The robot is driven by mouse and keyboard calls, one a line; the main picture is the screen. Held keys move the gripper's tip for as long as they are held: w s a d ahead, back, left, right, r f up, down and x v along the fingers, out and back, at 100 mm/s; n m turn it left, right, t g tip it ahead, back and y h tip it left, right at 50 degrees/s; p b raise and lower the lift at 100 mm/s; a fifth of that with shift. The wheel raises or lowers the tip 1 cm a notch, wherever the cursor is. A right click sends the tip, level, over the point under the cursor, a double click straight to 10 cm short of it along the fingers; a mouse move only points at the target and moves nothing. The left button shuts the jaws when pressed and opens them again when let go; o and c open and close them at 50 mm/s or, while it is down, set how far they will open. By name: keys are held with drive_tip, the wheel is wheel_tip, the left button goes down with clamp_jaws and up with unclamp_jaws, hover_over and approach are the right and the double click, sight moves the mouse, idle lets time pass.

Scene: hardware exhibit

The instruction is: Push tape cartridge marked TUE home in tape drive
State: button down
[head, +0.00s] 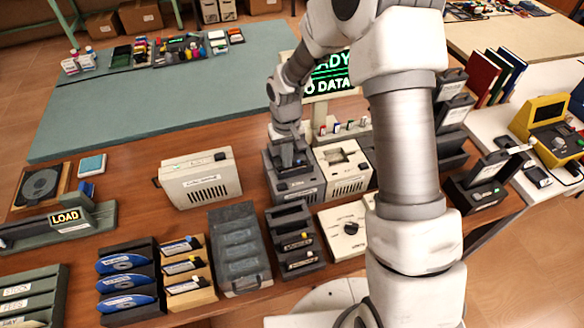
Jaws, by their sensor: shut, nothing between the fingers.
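A dark grey drive unit (295,188) stands on the brown bench near the middle. A dark block (288,158), which may be the tape cartridge, shows at its top, under my gripper. I cannot read a TUE mark on it, nor tell how deep it sits. My gripper (287,142) points down right above this block and is shut with nothing in it. I cannot tell whether it touches the block. A dark rack (291,212) in front holds labelled dark cartridges; their marks are too small to read.
A beige drive (343,170) stands close to the right of the dark unit, and a beige vented box (200,178) to its left. A green-lit screen (331,75) stands behind. Disc holders (128,278) fill the front left. The grey-green mat (150,108) is mostly clear.

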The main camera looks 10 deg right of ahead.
drive_tip(key=shift+r, duration=0.15)
wheel_tip(320, 180, up, 7)
drive_tip(key=p, duration=0.4)
idle(0.6)
drive_tip(key=s+d+r+m+t, duration=0.1)
drive_tip(key=s+d+r, duration=0.25)
drive_tip(key=r, duration=0.55)
drive_tip(key=s+d+r+t, duration=0.2)
drive_tip(key=s+d+r, duration=0.15)
drive_tip(key=r, duration=0.55)
drive_tip(key=s+d+r+t, duration=0.1)
drive_tip(key=s+r, duration=0.2)
drive_tip(key=s, duration=0.5)
drive_tip(key=s+d+r+m+t, duration=0.1)
drive_tip(key=s+r, duration=0.3)
drive_tip(key=s, duration=0.4)
drive_tip(key=shift+s+d+r+t, duration=0.2)
drive_tip(key=shift+d+r+t, duration=0.1)
drive_tip(key=shift+d, duration=0.05)
